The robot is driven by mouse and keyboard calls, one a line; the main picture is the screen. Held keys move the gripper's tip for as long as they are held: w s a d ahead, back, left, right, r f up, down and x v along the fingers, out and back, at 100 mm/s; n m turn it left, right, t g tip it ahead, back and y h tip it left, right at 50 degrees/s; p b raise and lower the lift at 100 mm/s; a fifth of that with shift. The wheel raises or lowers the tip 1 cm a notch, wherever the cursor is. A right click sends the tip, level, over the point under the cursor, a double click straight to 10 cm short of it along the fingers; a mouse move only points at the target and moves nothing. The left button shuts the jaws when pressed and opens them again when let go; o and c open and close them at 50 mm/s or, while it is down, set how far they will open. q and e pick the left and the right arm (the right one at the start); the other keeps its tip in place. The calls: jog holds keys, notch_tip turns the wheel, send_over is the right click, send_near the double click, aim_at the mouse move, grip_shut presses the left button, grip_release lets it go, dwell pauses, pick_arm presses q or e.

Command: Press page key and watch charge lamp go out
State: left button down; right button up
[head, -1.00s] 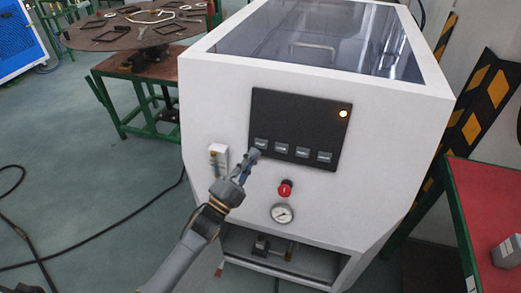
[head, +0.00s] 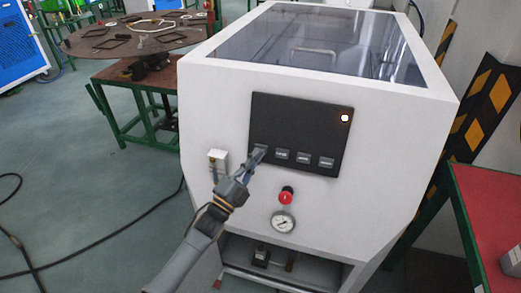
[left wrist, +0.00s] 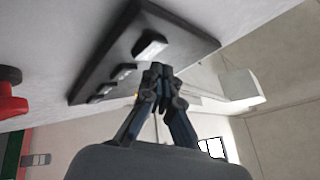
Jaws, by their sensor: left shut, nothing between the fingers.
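The black control panel (head: 300,120) is on the front of the white machine, with a row of several small grey keys along its lower edge. Their labels are too small to read. The leftmost key (head: 260,148) is partly behind my left gripper (head: 257,159); it also shows in the left wrist view (left wrist: 150,46). My left gripper (left wrist: 160,73) is shut and empty, its tips at or just short of this key; I cannot tell whether they touch. The charge lamp (head: 345,118) at the panel's upper right looks bright and whitish. My right gripper is not in view.
A red knob (head: 286,197) and a round gauge (head: 283,222) sit below the panel. A red-topped table (head: 490,205) stands at the right, a round table (head: 135,38) at the back left.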

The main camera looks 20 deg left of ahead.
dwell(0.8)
pick_arm(q)
jog(key=shift+w+f+b, duration=0.1)
jog(key=shift+w+b, duration=0.3)
jog(key=shift+w, duration=0.05)
jog(key=shift+w+f+b, duration=0.15)
jog(key=shift+w+b, duration=0.25)
jog(key=shift+b, duration=0.05)
dwell(0.6)
jog(key=shift+s+r+p, duration=0.3)
jog(key=shift+s+p, duration=0.4)
jog(key=shift+s, duration=0.15)
jog(key=s+p, duration=0.1)
jog(key=s, duration=0.1)
jog(key=s+r+p, duration=0.1)
jog(key=s+p, duration=0.1)
jog(key=shift+s+a+r, duration=0.1)
jog(key=shift+s+r, duration=0.1)
jog(key=shift+s, duration=0.2)
